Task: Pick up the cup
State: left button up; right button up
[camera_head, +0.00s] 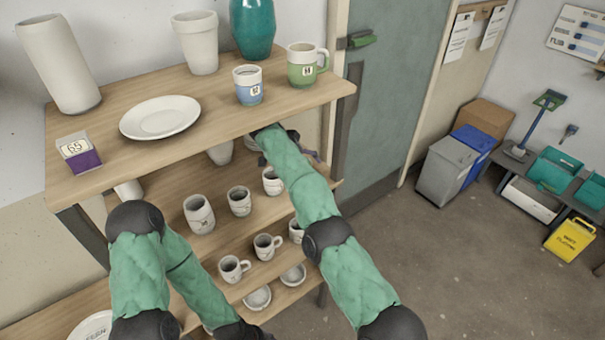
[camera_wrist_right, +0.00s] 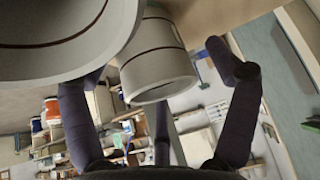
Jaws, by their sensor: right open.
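In the right wrist view a pale cup (camera_wrist_right: 158,72) with a dark band lies between the two dark fingers of my right gripper (camera_wrist_right: 160,62). The fingers stand apart, with a visible gap on the right side of the cup. A larger pale round vessel (camera_wrist_right: 60,35) fills the upper left, close to the camera, and overlaps the left finger. In the head view my right arm reaches under the top board, which mostly hides the gripper. A white cup (camera_head: 272,181) stands beside it on the middle shelf, near two more cups (camera_head: 239,201) (camera_head: 199,214). My left gripper is out of view.
The top board (camera_head: 110,160) holds a white plate (camera_head: 160,118), a blue cup (camera_head: 248,85), a green mug (camera_head: 303,66) and tall vases (camera_head: 58,62). Its edge lies just above my right forearm. Handled mugs (camera_head: 234,268) and bowls (camera_head: 257,298) stand lower.

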jog(key=c, duration=1.2)
jog(key=shift+r, duration=0.1)
jog(key=shift+c, duration=0.2)
